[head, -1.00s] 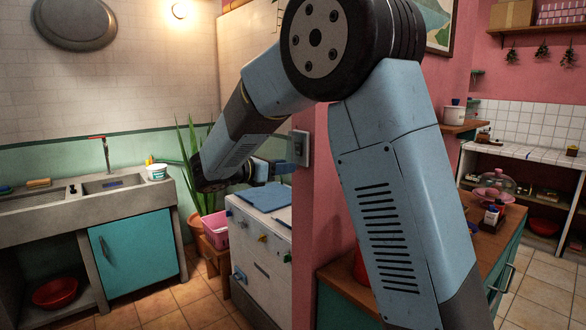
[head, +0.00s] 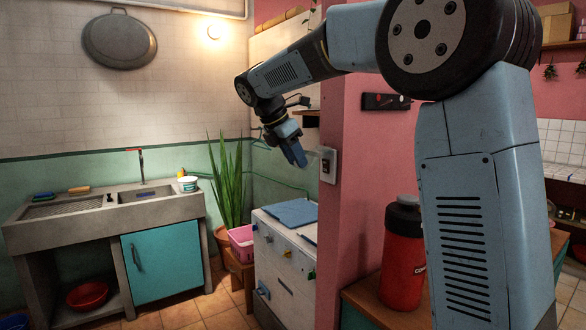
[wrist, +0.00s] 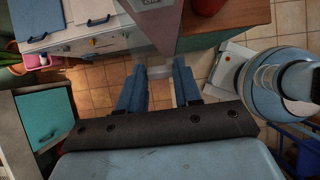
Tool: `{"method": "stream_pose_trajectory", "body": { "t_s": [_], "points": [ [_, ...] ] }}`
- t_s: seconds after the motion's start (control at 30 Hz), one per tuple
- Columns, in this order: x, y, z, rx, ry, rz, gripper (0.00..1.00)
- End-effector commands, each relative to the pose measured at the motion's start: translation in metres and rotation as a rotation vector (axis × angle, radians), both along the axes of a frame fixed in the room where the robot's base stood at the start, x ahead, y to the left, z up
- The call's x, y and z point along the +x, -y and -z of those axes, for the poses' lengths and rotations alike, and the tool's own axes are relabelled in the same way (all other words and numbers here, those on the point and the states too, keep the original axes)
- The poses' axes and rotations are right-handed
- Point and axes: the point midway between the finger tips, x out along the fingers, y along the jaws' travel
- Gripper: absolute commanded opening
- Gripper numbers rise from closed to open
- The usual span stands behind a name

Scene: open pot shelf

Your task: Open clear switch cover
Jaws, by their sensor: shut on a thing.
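A pale switch plate (head: 327,164) is fixed to the narrow end of the pink wall, and a dark switch shows on it. My gripper (head: 299,158) is just left of the plate, pointing down and to the right. In the wrist view, the two blue fingers of my gripper (wrist: 158,67) have a faint see-through piece, the clear cover (wrist: 158,73), between their tips. They are shut on it. The cover is too faint for me to tell its exact angle, and the head view does not show it clearly.
The pink wall (head: 367,200) stands close to the right of my gripper. A white cabinet (head: 283,262) with a blue board (head: 291,212) is below. A red jug (head: 402,255) stands on the counter right of the wall. A sink (head: 145,195) is at left.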

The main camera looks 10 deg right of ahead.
Motion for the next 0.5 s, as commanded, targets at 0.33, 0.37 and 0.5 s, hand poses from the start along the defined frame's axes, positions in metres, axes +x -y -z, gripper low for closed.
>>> {"method": "stream_pose_trajectory", "body": {
  "t_s": [0.33,0.37,0.5],
  "points": [
    [0.004,0.006,-0.035,0.282,-0.138,0.005,0.0],
    [0.004,0.007,-0.037,0.301,-0.149,0.006,0.0],
    [0.005,0.009,-0.046,0.369,-0.185,0.004,0.0]
  ]
}}
